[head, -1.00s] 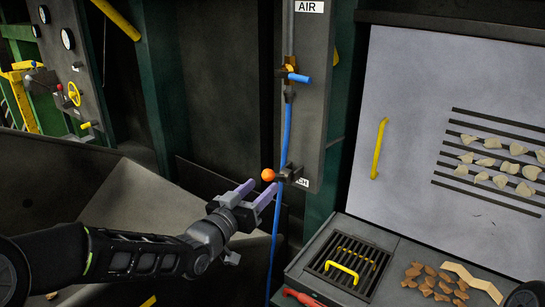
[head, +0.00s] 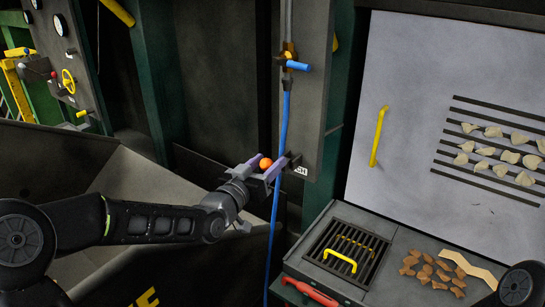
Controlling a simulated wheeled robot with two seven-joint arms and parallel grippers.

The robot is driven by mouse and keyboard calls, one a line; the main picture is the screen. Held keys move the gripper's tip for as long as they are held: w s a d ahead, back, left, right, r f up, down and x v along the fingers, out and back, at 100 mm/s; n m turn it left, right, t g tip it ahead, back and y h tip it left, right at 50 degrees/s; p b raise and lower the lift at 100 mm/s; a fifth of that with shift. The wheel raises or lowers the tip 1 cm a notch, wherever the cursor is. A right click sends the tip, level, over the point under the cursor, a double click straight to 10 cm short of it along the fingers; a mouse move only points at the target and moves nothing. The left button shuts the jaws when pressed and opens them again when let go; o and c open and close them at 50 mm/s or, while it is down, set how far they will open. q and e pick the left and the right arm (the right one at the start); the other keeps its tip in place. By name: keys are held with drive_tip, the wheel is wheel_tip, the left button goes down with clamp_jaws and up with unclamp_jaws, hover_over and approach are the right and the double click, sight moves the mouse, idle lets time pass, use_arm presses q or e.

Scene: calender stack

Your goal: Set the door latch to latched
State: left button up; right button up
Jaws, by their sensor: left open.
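The door latch shows as an orange ball knob (head: 265,163) beside a dark bracket (head: 291,161) low on the grey panel. A white label by the bracket is mostly covered. My left gripper (head: 267,166) is open, with one purple finger on each side of the knob. I cannot tell whether the fingers touch it. The large pale door (head: 405,75) with a yellow handle (head: 378,137) stands to the right. My right gripper is not in view.
A blue hose (head: 283,125) hangs down the panel beside the latch, below a blue-handled valve (head: 297,66). A grate (head: 347,247) with a yellow handle, brown pieces (head: 432,270) and a red tool (head: 310,291) are at the lower right. A dark hopper (head: 140,190) lies left.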

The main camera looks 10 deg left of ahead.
use_arm(q)
drive_tip(key=shift+x, duration=1.4)
drive_tip(key=shift+c, duration=0.5)
clamp_jaws()
